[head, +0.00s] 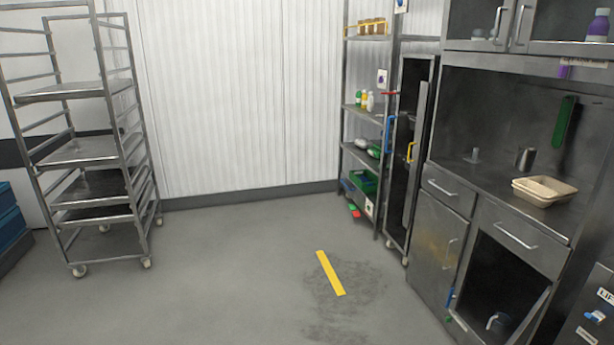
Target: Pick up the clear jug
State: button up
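No thing here is plainly a clear jug. A small whitish, partly see-through object (497,321) with a curved, handle-like part is low inside the open lower cabinet at the bottom right; it may be the jug, but it is too small and dark to tell. A small pale object (475,156) stands on the steel counter (480,190), and its kind is also unclear. A grey metal cup (525,158) stands to its right. My gripper is not in view.
Beige trays (543,190) sit at the counter's front edge. The lower cabinet door (532,318) appears to stand open into the floor space. A wheeled rack (88,150) is at the left, shelves (365,110) at the back. The middle floor, with a yellow strip (330,273), is clear.

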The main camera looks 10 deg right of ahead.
aim_at(500, 324)
jog(key=u, duration=0.2)
jog(key=i, duration=2.3)
jog(key=z, duration=1.25)
jog(key=i, duration=0.95)
jog(key=z, duration=0.65)
